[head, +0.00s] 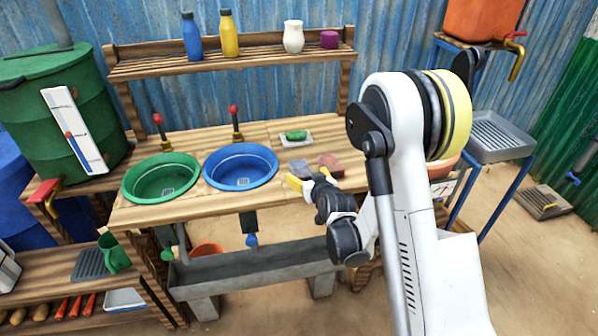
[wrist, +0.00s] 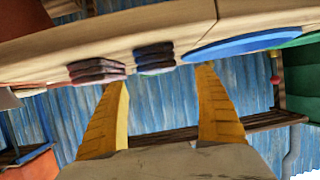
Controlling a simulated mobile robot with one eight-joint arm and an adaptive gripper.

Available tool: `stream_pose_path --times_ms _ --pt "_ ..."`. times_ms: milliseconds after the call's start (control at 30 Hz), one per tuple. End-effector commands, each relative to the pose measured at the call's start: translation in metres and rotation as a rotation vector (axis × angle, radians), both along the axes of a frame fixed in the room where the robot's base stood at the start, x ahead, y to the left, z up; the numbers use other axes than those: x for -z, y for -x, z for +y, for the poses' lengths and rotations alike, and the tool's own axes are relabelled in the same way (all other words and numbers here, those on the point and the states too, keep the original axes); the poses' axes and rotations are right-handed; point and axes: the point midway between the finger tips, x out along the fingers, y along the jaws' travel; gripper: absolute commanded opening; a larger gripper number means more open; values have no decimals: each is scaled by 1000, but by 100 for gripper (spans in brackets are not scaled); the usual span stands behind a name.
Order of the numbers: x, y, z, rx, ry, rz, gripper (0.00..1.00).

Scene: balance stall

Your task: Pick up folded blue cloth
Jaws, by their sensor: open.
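The folded blue cloth (head: 299,167) looks greyish blue and lies on the wooden counter, right of the blue basin. In the wrist view the folded blue cloth (wrist: 155,58) shows edge-on as stacked layers on the counter, which appears upside down. My gripper (head: 308,178) has yellow fingers, spread apart and empty, at the front of the counter close to the cloth. In the wrist view my gripper (wrist: 163,77) has the cloth between and beyond its fingertips. I cannot tell the exact gap to it.
A folded reddish cloth (head: 331,165) lies just right of the blue one. A green soap bar (head: 296,135) sits on a pale dish behind. The blue basin (head: 241,167) and green basin (head: 160,179) are to the left. A grey trough (head: 255,268) runs below the counter front.

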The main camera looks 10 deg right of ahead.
Motion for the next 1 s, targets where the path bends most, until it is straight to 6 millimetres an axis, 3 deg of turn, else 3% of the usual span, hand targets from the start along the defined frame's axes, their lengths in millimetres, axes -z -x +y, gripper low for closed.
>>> stream_pose_path --times_ms 533,833,867,1000 --pt "33 -63 1 0 1 1 81" --pt "32 -69 2 0 1 1 81" --pt "32 -69 2 0 1 1 76" --pt "32 -69 2 0 1 1 33"
